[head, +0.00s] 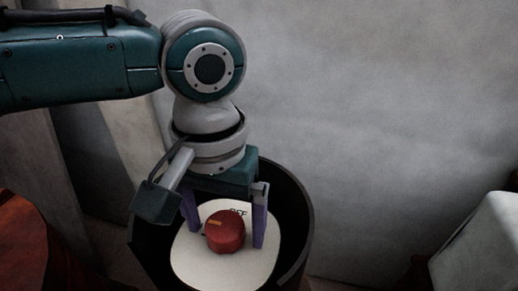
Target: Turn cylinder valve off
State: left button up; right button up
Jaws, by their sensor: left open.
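The cylinder valve has a round red knob (226,233) with an orange mark on its top left. It sits in front of a pale rounded plate (262,262) that bears dark lettering ending in "FF", partly hidden. A dark curved guard (296,215) stands around the plate. My left gripper (226,240) points down with its two purple fingers apart, one on each side of the knob. I cannot tell whether the fingers touch it. My right gripper does not show.
A pale grey wall (390,120) fills the back. A light grey box-like thing (485,245) stands at the lower right edge. A reddish-orange surface (35,245) shows at the lower left. The space right of the guard looks clear.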

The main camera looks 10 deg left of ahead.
pick_arm(q)
jog(key=shift+f, duration=0.15)
jog(key=shift+c, duration=0.4)
jog(key=c, duration=1.3)
